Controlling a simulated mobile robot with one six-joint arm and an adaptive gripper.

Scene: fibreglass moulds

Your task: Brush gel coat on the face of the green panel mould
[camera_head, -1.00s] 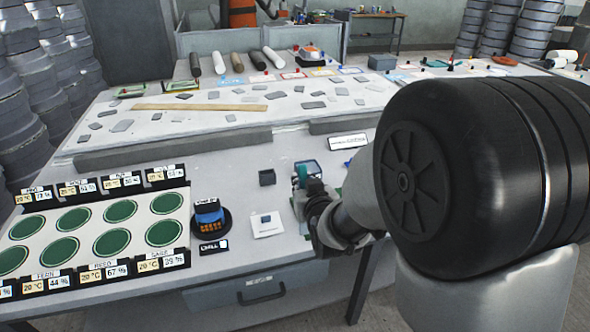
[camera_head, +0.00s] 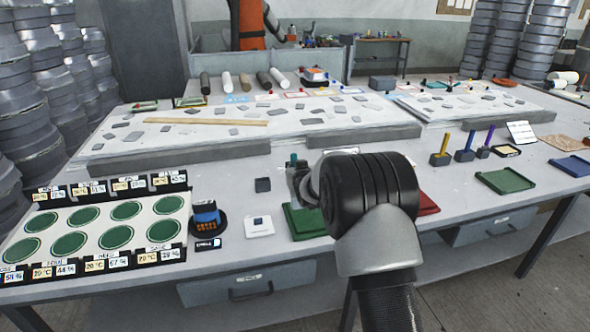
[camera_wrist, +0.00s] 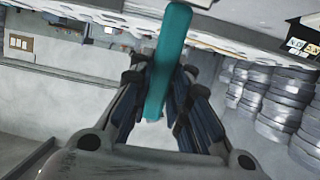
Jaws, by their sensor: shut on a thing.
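My gripper (camera_head: 296,172) is shut on a teal brush handle (camera_wrist: 170,60), which runs lengthwise between the fingers in the wrist view. Its bristles cannot be made out. In the head view the gripper is above the bench, at the back edge of a dark green panel (camera_head: 303,224). That panel lies flat near the front edge, and my arm hides its right part. A second green panel (camera_head: 505,181) with a raised rim lies farther right. I cannot tell which of the two is the named mould.
A red panel (camera_head: 427,204) is partly behind my arm, and a blue panel (camera_head: 571,166) lies at far right. Upright yellow (camera_head: 444,142), blue (camera_head: 469,141) and purple (camera_head: 490,136) handles stand in blocks. A green-disc board (camera_head: 100,245) and a dark round device (camera_head: 207,217) are left.

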